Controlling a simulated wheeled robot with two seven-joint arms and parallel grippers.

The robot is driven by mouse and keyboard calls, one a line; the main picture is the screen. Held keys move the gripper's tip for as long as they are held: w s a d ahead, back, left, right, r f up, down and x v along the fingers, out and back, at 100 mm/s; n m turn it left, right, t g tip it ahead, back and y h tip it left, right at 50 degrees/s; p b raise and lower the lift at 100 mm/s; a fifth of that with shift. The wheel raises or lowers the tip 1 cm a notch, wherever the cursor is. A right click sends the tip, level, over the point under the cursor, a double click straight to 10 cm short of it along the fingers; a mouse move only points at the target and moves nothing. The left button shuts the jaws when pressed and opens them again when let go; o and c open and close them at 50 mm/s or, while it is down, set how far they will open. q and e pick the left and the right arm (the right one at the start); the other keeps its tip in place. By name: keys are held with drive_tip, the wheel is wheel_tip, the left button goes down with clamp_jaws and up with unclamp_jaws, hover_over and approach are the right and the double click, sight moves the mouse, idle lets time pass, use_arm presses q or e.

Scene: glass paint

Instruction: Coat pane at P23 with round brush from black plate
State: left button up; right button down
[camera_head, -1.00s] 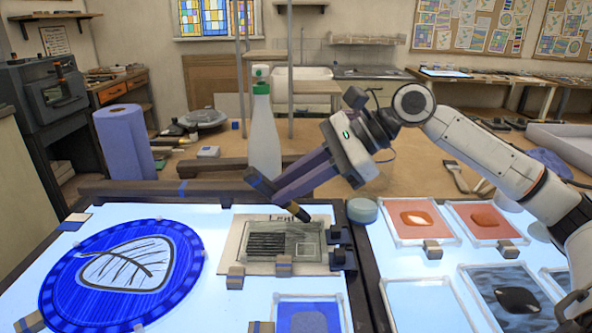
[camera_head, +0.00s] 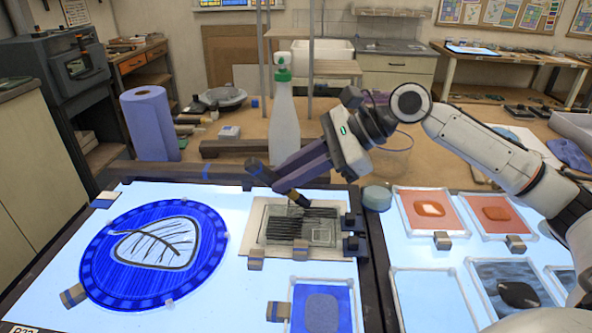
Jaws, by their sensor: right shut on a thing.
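My right gripper (camera_head: 275,178) comes in from the right and is shut on a brush (camera_head: 294,196), tilted with its dark bristles pointing down and right. The bristle tip is at the back part of a tan board (camera_head: 256,238) with black streaks on it; I cannot tell whether it touches. A round blue pane (camera_head: 98,258) with a pale leaf drawn in dark lines lies flat on the lit table, left of the board. A tag (camera_head: 20,329) at the bottom left edge is cut off, and I cannot read it surely. My left gripper is not in view.
A blue pane in a clear frame (camera_head: 322,312) lies in front of the board. Framed orange panes (camera_head: 432,210) and a dark-spotted pane (camera_head: 518,294) lie on the right light table. A white bottle with a green cap (camera_head: 284,125) and a blue roll (camera_head: 150,125) stand behind.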

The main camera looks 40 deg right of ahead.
sight(273, 171)
drive_tip(key=shift+w+a, duration=1.05)
drive_tip(key=shift+a, duration=0.15)
drive_tip(key=shift+w+a, duration=1)
drive_tip(key=shift+a, duration=0.2)
drive_tip(key=shift+f, duration=0.1)
drive_tip(key=shift+r, duration=2.55)
